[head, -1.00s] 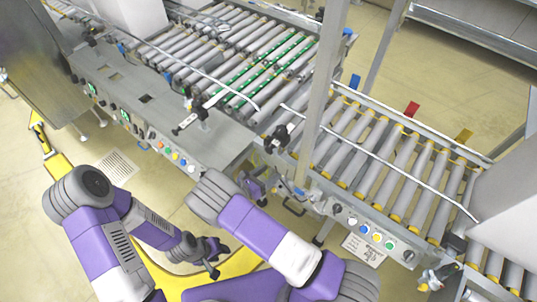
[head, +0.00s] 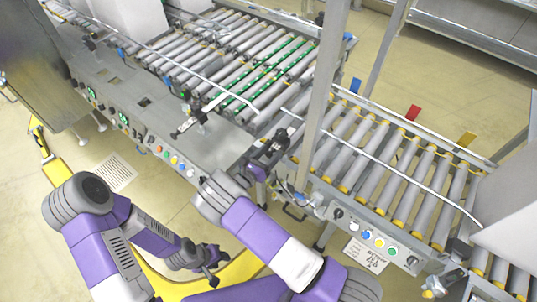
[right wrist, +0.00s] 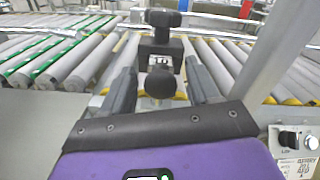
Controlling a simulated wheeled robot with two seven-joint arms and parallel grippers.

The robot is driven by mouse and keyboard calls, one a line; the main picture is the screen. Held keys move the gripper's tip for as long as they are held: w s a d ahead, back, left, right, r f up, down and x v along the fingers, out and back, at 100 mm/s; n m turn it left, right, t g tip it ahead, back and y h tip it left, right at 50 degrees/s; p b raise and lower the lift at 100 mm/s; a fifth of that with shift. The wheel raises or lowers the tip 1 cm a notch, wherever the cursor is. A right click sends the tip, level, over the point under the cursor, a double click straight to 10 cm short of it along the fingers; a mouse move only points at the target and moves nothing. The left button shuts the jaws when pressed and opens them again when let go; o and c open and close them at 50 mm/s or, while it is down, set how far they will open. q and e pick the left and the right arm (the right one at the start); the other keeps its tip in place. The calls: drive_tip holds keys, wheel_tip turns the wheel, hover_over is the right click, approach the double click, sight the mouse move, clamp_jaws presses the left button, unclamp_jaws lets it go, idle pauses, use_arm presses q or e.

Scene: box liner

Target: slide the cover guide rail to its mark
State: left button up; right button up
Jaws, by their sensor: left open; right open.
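The cover guide rail (head: 372,157) is a thin pale bar running lengthwise above the right roller conveyor. A black clamp with a round knob (right wrist: 160,82) sits at its near left end, by the conveyor edge. My right gripper (head: 266,150) is at this clamp. In the right wrist view its open fingers (right wrist: 161,74) stand on either side of the knob, with visible gaps. Blue (head: 355,85), red (head: 412,112) and yellow (head: 466,138) flags stand along the conveyor's far side; which one is the mark, I cannot tell. My left gripper (head: 208,267) is open, low and empty.
A grey upright post (head: 322,90) rises just right of the clamp. A left conveyor (head: 225,55) has its own pale rail and black knob. A button panel (head: 378,240) is on the near front side. A white housing (head: 508,215) covers the right end.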

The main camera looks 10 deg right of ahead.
drive_tip(key=shift+c, duration=0.3)
clamp_jaws()
drive_tip(key=v, duration=0.5)
drive_tip(key=shift+s+a+p, duration=0.15)
drive_tip(key=shift+a+p, duration=0.15)
drive_tip(key=shift+p, duration=0.05)
drive_tip(key=shift+s+a, duration=0.15)
drive_tip(key=shift+o, duration=0.3)
unclamp_jaws()
